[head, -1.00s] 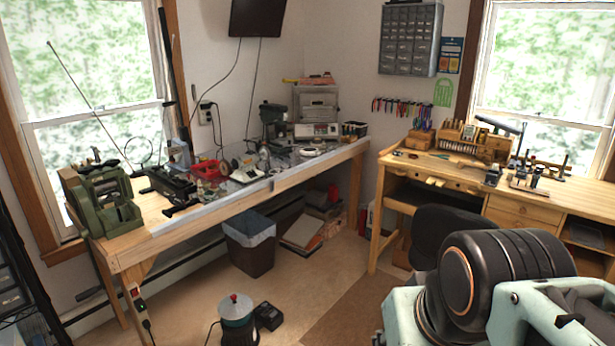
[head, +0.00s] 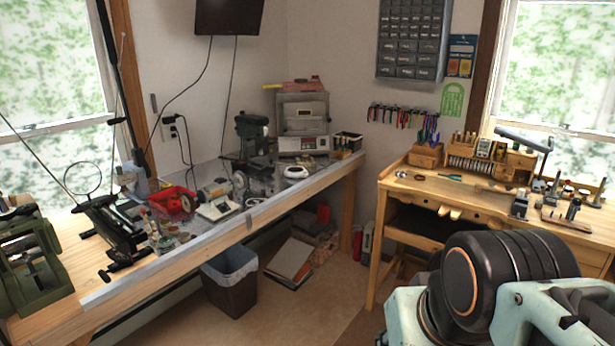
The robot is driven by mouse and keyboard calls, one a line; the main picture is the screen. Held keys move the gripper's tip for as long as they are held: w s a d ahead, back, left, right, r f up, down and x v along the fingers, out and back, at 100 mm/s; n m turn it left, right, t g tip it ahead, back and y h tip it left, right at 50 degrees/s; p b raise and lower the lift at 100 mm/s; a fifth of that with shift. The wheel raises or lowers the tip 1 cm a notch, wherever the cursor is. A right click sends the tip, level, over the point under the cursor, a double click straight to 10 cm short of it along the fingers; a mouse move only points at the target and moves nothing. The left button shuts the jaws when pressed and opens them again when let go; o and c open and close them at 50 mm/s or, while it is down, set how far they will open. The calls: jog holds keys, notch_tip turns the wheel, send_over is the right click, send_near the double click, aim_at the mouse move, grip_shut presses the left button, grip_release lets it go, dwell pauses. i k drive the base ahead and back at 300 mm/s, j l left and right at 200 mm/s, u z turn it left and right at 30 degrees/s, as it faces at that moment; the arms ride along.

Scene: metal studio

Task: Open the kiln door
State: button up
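The kiln (head: 303,122) is a small grey box with a light control panel on its lower front. It stands at the far end of the long workbench (head: 225,228), near the room's corner. Its front door looks shut, with a small pale window area; the handle is too small to make out. Red and yellow items lie on top of it. My arm shows at the lower right of the head view, well in front of the kiln and apart from it. My gripper is not in view.
A drill press (head: 252,135) stands just left of the kiln, and a dark bin (head: 347,141) just right. A wastebasket (head: 230,280) and boxes are under the bench. A jeweller's desk (head: 450,205) stands at right. Open floor lies between bench and desk.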

aim_at(291, 110)
jog(key=i, duration=1.2)
jog(key=i+l+u, duration=0.1)
jog(key=i, duration=1.1)
jog(key=i+l+u, duration=0.1)
jog(key=i+u, duration=0.2)
jog(key=i, duration=0.2)
jog(key=i+l+u, duration=0.3)
jog(key=i, duration=0.2)
